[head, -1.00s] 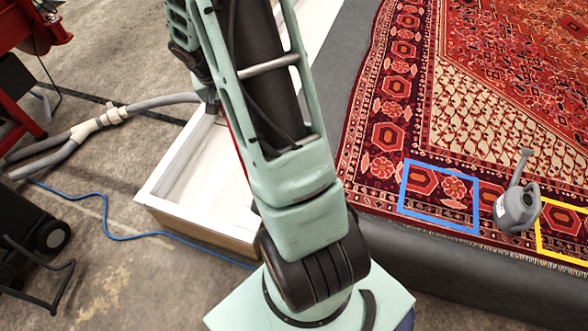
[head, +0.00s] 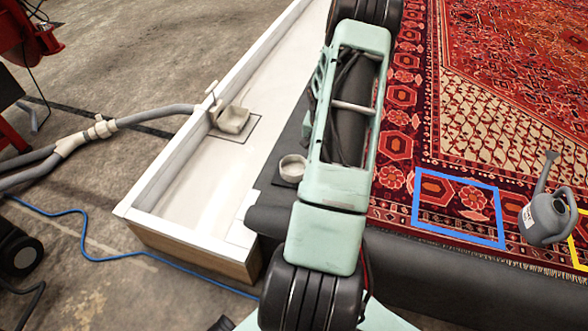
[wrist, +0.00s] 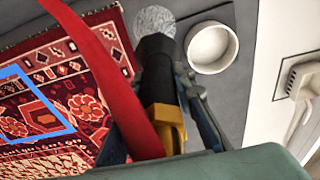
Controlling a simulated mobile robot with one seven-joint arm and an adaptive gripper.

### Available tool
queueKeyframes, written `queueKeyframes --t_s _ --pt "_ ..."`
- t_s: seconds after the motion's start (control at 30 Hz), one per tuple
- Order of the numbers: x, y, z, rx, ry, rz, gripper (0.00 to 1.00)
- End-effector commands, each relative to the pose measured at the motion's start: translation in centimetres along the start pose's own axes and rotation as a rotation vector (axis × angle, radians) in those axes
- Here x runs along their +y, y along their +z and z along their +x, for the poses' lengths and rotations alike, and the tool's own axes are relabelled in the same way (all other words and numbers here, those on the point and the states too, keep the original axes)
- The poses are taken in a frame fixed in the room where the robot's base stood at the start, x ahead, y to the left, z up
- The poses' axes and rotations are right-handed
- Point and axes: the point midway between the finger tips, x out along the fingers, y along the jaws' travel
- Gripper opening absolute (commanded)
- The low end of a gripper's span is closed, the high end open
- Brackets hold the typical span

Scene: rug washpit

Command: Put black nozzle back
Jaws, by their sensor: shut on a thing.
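The black nozzle (wrist: 156,72) shows in the wrist view, with a yellow part (wrist: 168,125) at its near end. My gripper (wrist: 170,95) is shut on it. One finger shows on its right; a red strip (wrist: 105,75) crosses in front on the left and partly hides the other. A round white open cup (wrist: 213,47) sits on the dark grey surface just right of the nozzle's far end. The cup also shows in the head view (head: 292,168), left of my arm. My gripper and the nozzle are hidden in the head view.
A white trough (head: 190,185) with a beige drain fitting (head: 232,119) lies to the left. The patterned rug (head: 500,90) lies to the right, with a blue outlined rectangle (head: 458,235) and a grey watering can (head: 547,216). A pale speckled disc (wrist: 154,20) shows beyond the nozzle.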

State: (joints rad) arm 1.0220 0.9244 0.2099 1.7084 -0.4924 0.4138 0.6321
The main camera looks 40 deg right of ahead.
Motion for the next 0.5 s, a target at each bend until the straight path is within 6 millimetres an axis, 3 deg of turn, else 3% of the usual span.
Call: queueKeyframes --t_s 0.3,0.5 --pt "-6.4 -3.2 4.1 0.002 -0.002 -0.003 0.0" --pt "-9.1 -4.3 7.9 0.0 -0.001 -0.002 0.0"
